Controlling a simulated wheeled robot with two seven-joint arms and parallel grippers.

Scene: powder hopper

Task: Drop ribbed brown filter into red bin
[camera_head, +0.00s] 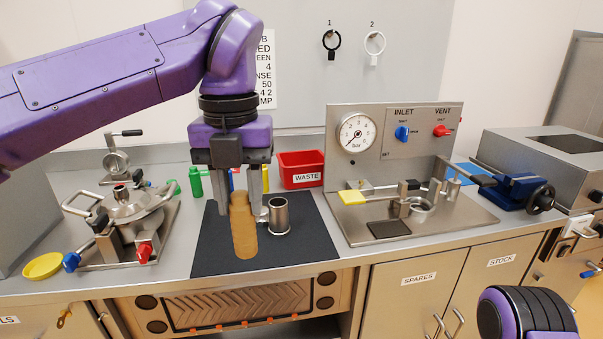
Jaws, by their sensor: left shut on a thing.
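My left gripper (243,202) comes down from above over the black mat (305,245). It is shut on the brown filter (243,228), which hangs roughly upright between the fingers, its ribs hard to make out. I cannot tell whether the filter's lower end touches the mat. The red bin (301,169), labelled WASTE, stands at the back of the counter, behind and to the right of the filter. My right gripper is not in view; only a purple and black part of my right arm shows at the lower right.
A metal cup (278,216) stands on the mat just right of the filter. A gauge panel (394,133) with a steel base stands right of the bin. A clamped metal vessel (132,206) and a yellow dish (43,266) are at the left. A green bottle (196,182) stands behind the mat.

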